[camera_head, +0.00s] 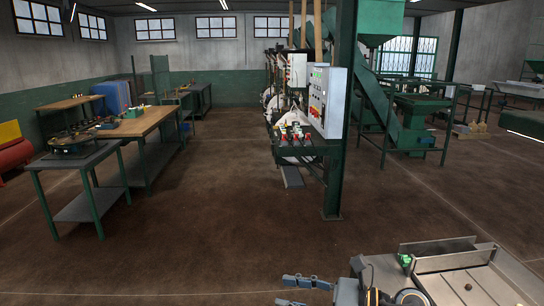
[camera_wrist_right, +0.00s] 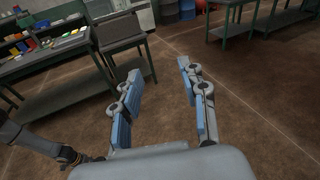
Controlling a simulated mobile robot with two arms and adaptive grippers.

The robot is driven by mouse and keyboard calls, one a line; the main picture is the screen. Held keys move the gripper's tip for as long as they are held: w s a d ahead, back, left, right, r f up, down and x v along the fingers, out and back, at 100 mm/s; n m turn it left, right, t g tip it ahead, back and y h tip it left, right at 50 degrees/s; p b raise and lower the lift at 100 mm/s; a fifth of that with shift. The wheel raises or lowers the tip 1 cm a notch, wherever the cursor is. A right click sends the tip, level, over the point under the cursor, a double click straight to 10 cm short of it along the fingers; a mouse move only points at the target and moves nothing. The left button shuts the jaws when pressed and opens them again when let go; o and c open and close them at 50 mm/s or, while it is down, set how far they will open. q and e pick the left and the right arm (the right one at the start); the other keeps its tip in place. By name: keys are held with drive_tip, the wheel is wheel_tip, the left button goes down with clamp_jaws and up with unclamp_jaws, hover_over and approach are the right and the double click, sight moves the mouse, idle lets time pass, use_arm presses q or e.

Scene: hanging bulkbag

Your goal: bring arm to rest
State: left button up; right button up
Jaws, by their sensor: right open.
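My right gripper (camera_head: 284,291) shows at the bottom edge of the head view, its blue-grey fingers pointing left over the brown floor. In the right wrist view the gripper (camera_wrist_right: 158,73) has its two blue-padded fingers spread wide apart, with only floor and distant furniture between them. It is open and holds nothing. A dark arm part of mine enters at the lower left of the right wrist view; its small jointed end looks like my left gripper (camera_wrist_right: 72,156), too dark to read. My left gripper does not show in the head view.
A metal tray (camera_head: 480,291) on my front stands at the lower right. A green post (camera_head: 334,150) with a control box (camera_head: 326,100) rises ahead. Work tables (camera_head: 85,157) stand at left, green machinery (camera_head: 415,115) at right. The floor between is clear.

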wheel_tip(320, 180, up, 5)
drive_tip(key=d+m+t+y, duration=0.1)
drive_tip(key=m+t, duration=0.7)
drive_tip(key=m, duration=0.3)
drive_tip(key=w+d+m+t+h, duration=0.2)
drive_tip(key=d+m+t+h, duration=0.5)
drive_tip(key=m, duration=0.7)
drive_tip(key=s+d+f+m+g+h, duration=0.4)
drive_tip(key=d+f+m+h, duration=0.15)
drive_tip(key=f+m, duration=0.35)
drive_tip(key=s+d+f+m+g+h, duration=0.35)
drive_tip(key=s+f+m+h, duration=0.2)
drive_tip(key=f+m, duration=0.3)
drive_tip(key=s+f+m+g+y, duration=0.1)
drive_tip(key=s+f+m+g, duration=0.35)
drive_tip(key=s, duration=0.55)
drive_tip(key=s+f+m+g, duration=0.3)
drive_tip(key=s+f+g, duration=0.25)
drive_tip(key=s, duration=0.35)
wheel_tip(320, 180, down, 26)
drive_tip(key=s+r, duration=0.1)
drive_tip(key=s+d+f+g, duration=0.1)
drive_tip(key=s+d+f, duration=0.1)
drive_tip(key=s+f, duration=1.5)
drive_tip(key=shift+s+f+n+g+b, duration=0.15)
drive_tip(key=shift+f+n+g+b, duration=0.2)
drive_tip(key=shift+f, duration=0.25)
